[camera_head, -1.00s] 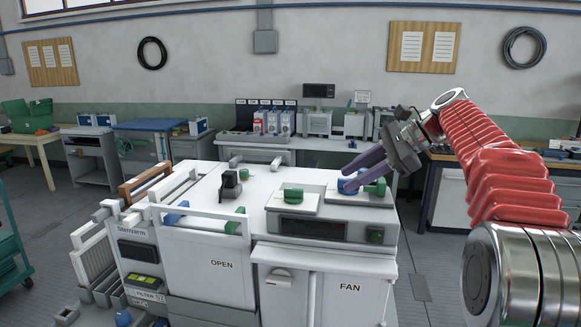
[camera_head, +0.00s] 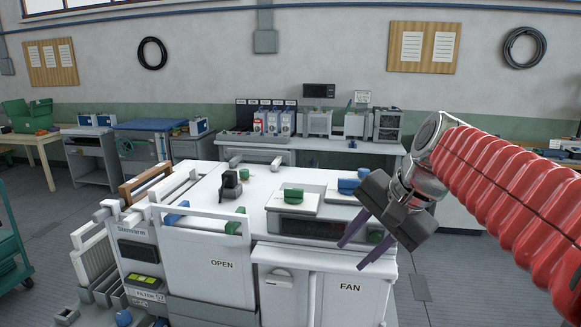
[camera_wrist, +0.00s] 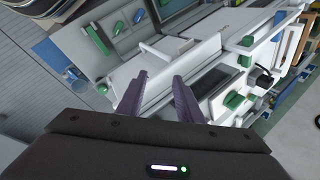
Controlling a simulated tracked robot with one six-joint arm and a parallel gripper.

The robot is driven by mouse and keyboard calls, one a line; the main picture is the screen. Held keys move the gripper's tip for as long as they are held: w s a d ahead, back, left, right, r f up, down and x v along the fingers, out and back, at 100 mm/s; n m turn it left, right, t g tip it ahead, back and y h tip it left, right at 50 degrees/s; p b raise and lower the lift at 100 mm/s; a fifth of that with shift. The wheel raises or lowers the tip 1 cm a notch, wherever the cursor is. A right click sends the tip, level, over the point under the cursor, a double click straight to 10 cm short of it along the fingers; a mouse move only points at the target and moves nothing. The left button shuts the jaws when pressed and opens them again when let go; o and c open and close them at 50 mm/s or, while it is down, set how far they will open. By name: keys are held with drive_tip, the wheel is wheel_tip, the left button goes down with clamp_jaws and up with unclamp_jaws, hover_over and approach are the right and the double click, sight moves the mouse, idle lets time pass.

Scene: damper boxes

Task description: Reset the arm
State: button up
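My gripper (camera_head: 364,241) is in front of the right part of the white damper box unit (camera_head: 245,190), pointing down and to the left. Its two purple fingers are apart with nothing between them, and they also show in the wrist view (camera_wrist: 160,98). My red-sleeved arm reaches in from the right edge. The unit's front carries panels marked OPEN (camera_head: 222,264) and FAN (camera_head: 349,287). A blue knob (camera_head: 348,186) sits on top at the right, partly hidden behind my gripper. A green knob (camera_head: 293,195) and a black knob (camera_head: 230,183) are further left.
A back bench (camera_head: 320,143) with devices stands along the wall. A wooden table (camera_head: 40,140) with a green bin is at the far left. A teal cart (camera_head: 12,250) stands at the left edge. The floor right of the unit (camera_head: 450,290) is open.

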drive_tip(key=s+d+f+n+t+h, duration=0.1)
drive_tip(key=s+d+f+n+h, duration=0.2)
drive_tip(key=s+f+n, duration=0.6)
drive_tip(key=s+f+h, duration=0.1)
drive_tip(key=s+f, duration=0.3)
drive_tip(key=s, duration=0.4)
drive_tip(key=shift+f, duration=0.4)
